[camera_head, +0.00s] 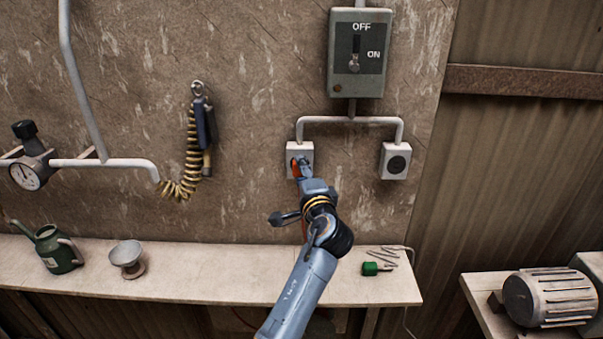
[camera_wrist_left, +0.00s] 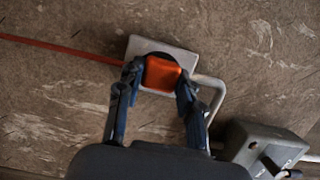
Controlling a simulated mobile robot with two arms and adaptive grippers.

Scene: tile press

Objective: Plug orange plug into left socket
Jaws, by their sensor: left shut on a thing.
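The orange plug (camera_head: 296,168) is at the front of the left socket (camera_head: 306,151), a white box on the wall. My left gripper (camera_head: 303,166) is shut on the plug. In the left wrist view the orange plug (camera_wrist_left: 161,73) sits between the two fingers of my left gripper (camera_wrist_left: 160,85), over the dark round face of the left socket (camera_wrist_left: 137,46). Whether the plug is fully seated cannot be told, as the fingers and plug hide the contact. A red cord (camera_wrist_left: 60,46) runs from it to the left. My right gripper is not in view.
The right socket (camera_head: 396,160) is empty. A grey switch box (camera_head: 358,80) marked OFF and ON hangs above. A workbench (camera_head: 200,272) below holds a green watering can (camera_head: 57,250), a metal scale-like bowl (camera_head: 127,256) and a green plug (camera_head: 376,268). A motor (camera_head: 549,297) stands right.

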